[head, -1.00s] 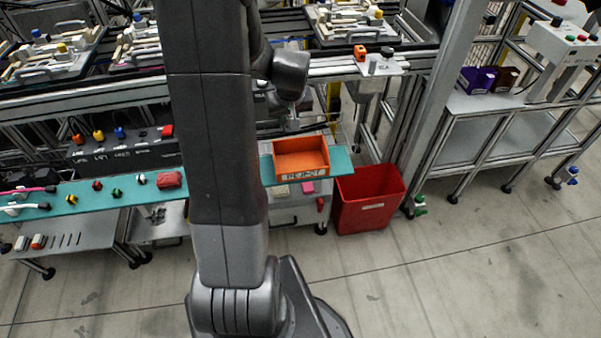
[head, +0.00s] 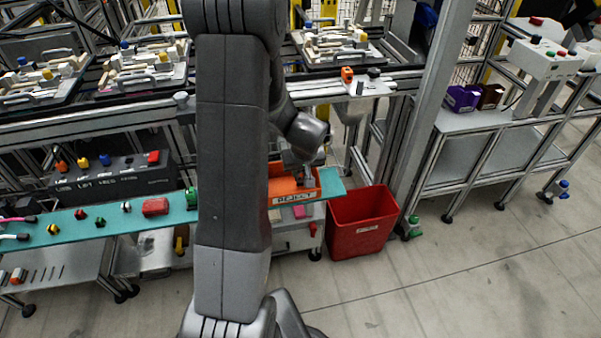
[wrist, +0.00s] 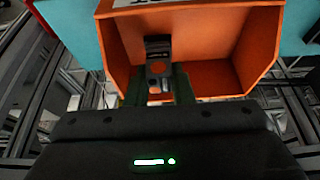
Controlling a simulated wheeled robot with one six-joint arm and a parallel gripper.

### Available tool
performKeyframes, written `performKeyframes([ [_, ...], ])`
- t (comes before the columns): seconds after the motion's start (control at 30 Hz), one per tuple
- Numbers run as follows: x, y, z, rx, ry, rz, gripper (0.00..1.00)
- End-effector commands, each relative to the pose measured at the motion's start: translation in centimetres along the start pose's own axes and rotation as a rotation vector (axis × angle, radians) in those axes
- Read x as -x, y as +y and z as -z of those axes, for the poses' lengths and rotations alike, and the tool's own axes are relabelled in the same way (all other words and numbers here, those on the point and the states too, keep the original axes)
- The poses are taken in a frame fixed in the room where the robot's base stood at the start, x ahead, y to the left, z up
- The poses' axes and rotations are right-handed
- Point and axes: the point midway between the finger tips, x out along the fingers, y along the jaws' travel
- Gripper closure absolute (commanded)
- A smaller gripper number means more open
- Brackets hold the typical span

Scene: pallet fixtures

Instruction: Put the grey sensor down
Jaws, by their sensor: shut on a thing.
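My gripper (wrist: 158,90) is shut on the grey sensor (wrist: 158,62), a small dark block with an orange round mark, in the wrist view. The sensor shows against the inside of an orange bin (wrist: 110,8). In the head view my gripper (head: 305,178) is at the right part of this bin (head: 283,187), labelled REJECT. The sensor cannot be made out there. Whether it touches the bin floor I cannot tell.
The bin stands at the right end of a teal shelf (head: 110,222), which carries several small parts and a red block (head: 155,206). A red waste bin (head: 361,222) stands on the floor to the right. Open floor lies in front.

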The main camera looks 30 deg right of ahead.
Motion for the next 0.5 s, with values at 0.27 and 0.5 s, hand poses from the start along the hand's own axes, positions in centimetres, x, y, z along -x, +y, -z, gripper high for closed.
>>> performKeyframes([
  [0.27,-0.89,0.01,-0.35,0.0,0.001,-0.001,1.0],
  [0.5,-1.12,0.01,-0.44,-0.001,0.001,-0.001,0.67],
])
